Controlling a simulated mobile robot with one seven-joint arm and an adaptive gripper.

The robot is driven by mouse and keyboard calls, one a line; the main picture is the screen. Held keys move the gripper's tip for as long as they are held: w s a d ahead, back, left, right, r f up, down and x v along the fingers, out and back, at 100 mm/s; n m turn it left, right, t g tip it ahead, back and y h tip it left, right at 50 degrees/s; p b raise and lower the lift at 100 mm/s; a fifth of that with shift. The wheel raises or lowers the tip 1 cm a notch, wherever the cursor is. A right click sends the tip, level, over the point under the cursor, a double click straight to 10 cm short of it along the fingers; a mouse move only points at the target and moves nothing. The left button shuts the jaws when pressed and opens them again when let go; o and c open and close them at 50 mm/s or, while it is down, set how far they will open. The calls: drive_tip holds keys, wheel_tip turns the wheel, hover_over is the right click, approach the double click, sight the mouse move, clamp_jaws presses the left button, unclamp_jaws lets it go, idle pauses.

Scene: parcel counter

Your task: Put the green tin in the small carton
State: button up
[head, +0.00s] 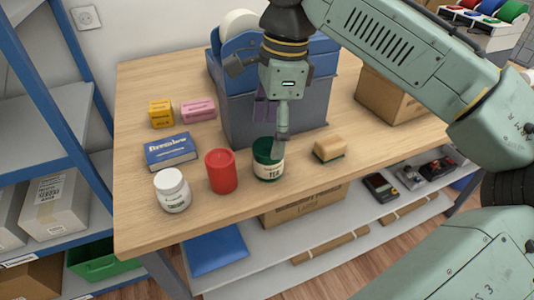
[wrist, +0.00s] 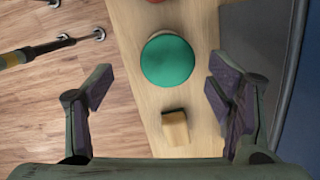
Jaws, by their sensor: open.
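The green tin (head: 268,165), dark green with a pale tea label, stands upright near the front edge of the wooden table. Its round green lid shows in the wrist view (wrist: 168,60), ahead of and between the fingers. My gripper (head: 272,128) is open and empty, pointing down just above the tin. Both fingers show wide apart in the wrist view (wrist: 160,85). A brown carton (head: 388,97) stands on the table at the right, partly hidden behind my arm; its inside is not visible. Another brown carton (head: 300,207), marked LARGE, sits on the shelf below.
A red cylinder (head: 221,172) stands close left of the tin, and a yellow sponge (head: 329,149) lies to its right. A grey-blue bin (head: 240,115) stands behind. A white jar (head: 172,190), blue box (head: 170,151), yellow box (head: 161,114) and pink box (head: 198,111) are farther left.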

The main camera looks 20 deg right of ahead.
sight(270, 146)
drive_tip(key=shift+w+a+f+p, duration=0.15)
drive_tip(key=shift+f+p, duration=0.1)
drive_tip(key=shift+f, duration=0.8)
drive_tip(key=shift+w+d+f+p, duration=0.1)
drive_tip(key=shift+w+f+p, duration=0.1)
drive_tip(key=shift+f, duration=0.9)
drive_tip(key=shift+w+a+f+p, duration=0.1)
drive_tip(key=shift+f+p, duration=0.15)
drive_tip(key=shift+f, duration=0.8)
drive_tip(key=c, duration=1.5)
drive_tip(key=shift+o, duration=0.2)
